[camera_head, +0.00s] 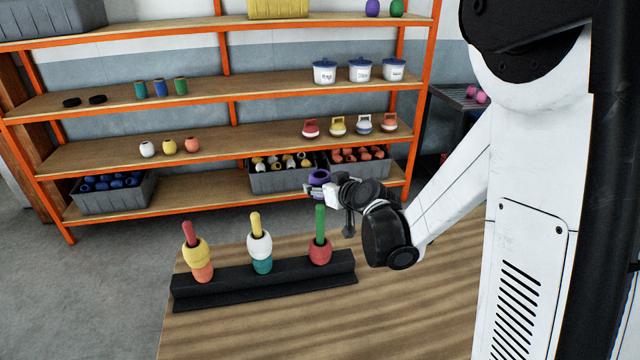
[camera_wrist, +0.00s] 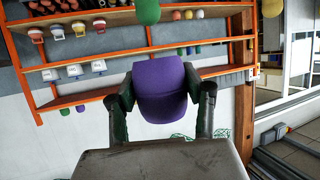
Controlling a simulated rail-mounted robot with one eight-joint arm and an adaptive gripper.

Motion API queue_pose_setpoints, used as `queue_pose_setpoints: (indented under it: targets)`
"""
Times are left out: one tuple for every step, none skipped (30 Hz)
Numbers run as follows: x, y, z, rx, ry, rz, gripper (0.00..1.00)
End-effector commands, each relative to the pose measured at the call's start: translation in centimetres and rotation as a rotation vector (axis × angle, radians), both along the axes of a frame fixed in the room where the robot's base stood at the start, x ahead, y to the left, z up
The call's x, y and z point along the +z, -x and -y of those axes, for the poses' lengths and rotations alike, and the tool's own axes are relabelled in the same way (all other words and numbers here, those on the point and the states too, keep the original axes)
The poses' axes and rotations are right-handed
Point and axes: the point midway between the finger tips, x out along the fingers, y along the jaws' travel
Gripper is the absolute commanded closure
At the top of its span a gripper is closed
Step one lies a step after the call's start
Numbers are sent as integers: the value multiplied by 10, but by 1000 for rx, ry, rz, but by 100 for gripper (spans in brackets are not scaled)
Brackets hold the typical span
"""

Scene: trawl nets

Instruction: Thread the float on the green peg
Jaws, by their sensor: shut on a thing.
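My gripper (camera_head: 318,190) is shut on a purple float (camera_head: 320,176); the float sits between both fingers in the upside-down wrist view (camera_wrist: 161,88). In the head view the float appears just above the tip of the green peg (camera_head: 320,222), with a small gap. The wrist view shows the green peg's tip (camera_wrist: 147,10), apart from the float and slightly left of its middle. A red float (camera_head: 320,253) is around the base of the green peg. The purple float's hole is not clearly visible, so exact alignment cannot be told.
On the same black rack (camera_head: 215,287), the red peg (camera_head: 189,233) carries yellow and orange floats, and the yellow peg (camera_head: 255,224) carries white and teal floats. The wooden table (camera_head: 400,320) is clear on the right. Orange-framed shelves (camera_head: 180,102) with bins stand behind.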

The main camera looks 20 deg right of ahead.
Motion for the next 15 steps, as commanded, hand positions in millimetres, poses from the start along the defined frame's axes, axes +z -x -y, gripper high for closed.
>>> queue_pose_setpoints:
  targets:
    - [-5,0,0,0,0,0,86]
    - [-6,0,0,0,0,0,86]
    - [-9,0,0,0,0,0,86]
    - [-11,0,0,0,0,0,86]
    - [-12,0,0,0,0,0,86]
    - [-15,0,0,0,0,0,86]
    - [-17,0,0,0,0,0,86]
    - [-18,0,0,0,0,0,86]
    - [-21,0,0,0,0,0,86]
    - [-23,0,0,0,0,0,86]
    - [-24,0,0,0,0,0,86]
    - [-27,0,0,0,0,0,86]
    - [-29,0,0,0,0,0,86]
    - [-31,0,0,0,0,0,86]
    - [-34,0,0,0,0,0,86]
